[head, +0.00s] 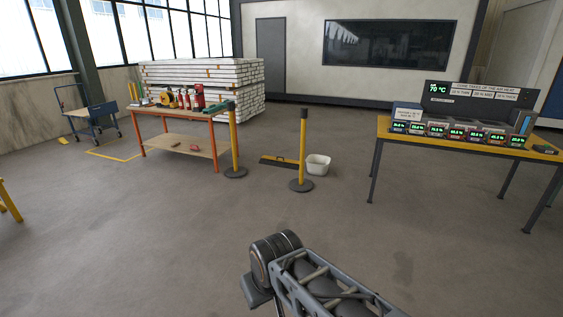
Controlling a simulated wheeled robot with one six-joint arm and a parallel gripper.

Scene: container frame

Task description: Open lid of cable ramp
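A low, long black and yellow object (278,162) lies on the floor in the middle distance, beyond the nearer stanchion. It looks like the cable ramp, with a dark raised part on top. It is too small in the picture to tell how its lid sits. Part of its right end is behind the yellow post. My arm shows at the bottom of the head view, far from the ramp. My gripper's fingers do not show.
Two yellow stanchions (302,150) (233,145) and a white bin (318,164) stand near the ramp. An orange-legged workbench (180,152) is at left. A yellow table (465,143) with displays is at right. The floor between my arm and the stanchions is clear.

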